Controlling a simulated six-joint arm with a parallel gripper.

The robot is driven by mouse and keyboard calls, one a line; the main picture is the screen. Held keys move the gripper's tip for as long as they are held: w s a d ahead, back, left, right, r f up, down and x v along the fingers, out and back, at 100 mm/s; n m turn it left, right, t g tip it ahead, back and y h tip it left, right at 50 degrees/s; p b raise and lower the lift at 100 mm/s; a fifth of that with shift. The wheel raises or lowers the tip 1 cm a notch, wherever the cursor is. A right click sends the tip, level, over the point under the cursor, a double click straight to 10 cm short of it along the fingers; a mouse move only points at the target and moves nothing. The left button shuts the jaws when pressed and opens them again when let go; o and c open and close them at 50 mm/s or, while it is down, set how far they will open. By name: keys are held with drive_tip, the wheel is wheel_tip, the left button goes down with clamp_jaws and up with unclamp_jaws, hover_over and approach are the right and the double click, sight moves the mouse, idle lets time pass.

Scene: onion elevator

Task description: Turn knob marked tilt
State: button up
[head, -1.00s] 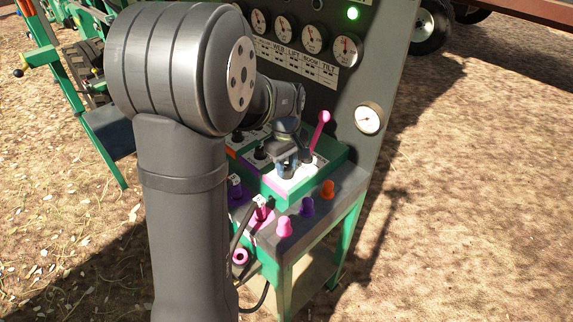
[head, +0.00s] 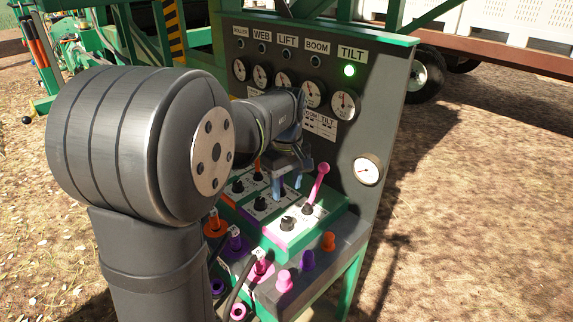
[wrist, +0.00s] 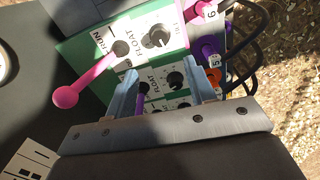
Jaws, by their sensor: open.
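The black tilt knob (head: 288,222) sits on a white plate beside a pink lever (head: 317,183), at the near right of the green control box. In the wrist view the knob (wrist: 157,38) is beyond my fingertips, near the top, next to the pink lever (wrist: 84,76). My gripper (head: 288,183) is open and empty. It hangs above the box, behind the tilt knob and left of the lever. In the wrist view its blue fingers (wrist: 156,78) are apart, over a neighbouring plate with another black knob (wrist: 176,80). I cannot see any contact.
A dark panel with gauges (head: 343,105) and a lit green lamp (head: 349,71) stands behind the box. Other knobs and levers sit left of the tilt plate. Coloured plugs (head: 308,260) and black cables line the front. Open ground lies to the right.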

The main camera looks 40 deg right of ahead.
wheel_tip(320, 180, up, 6)
hover_over(287, 219)
drive_tip(key=shift+r, duration=0.1)
idle(0.6)
wheel_tip(287, 219, down, 18)
drive_tip(key=shift+r, duration=0.2)
idle(0.4)
drive_tip(key=shift+r, duration=0.1)
drive_tip(key=shift+a, duration=0.1)
drive_tip(key=m, duration=0.3)
drive_tip(key=shift+m, duration=0.4)
drive_tip(key=m, duration=0.8)
drive_tip(key=shift+m, duration=2)
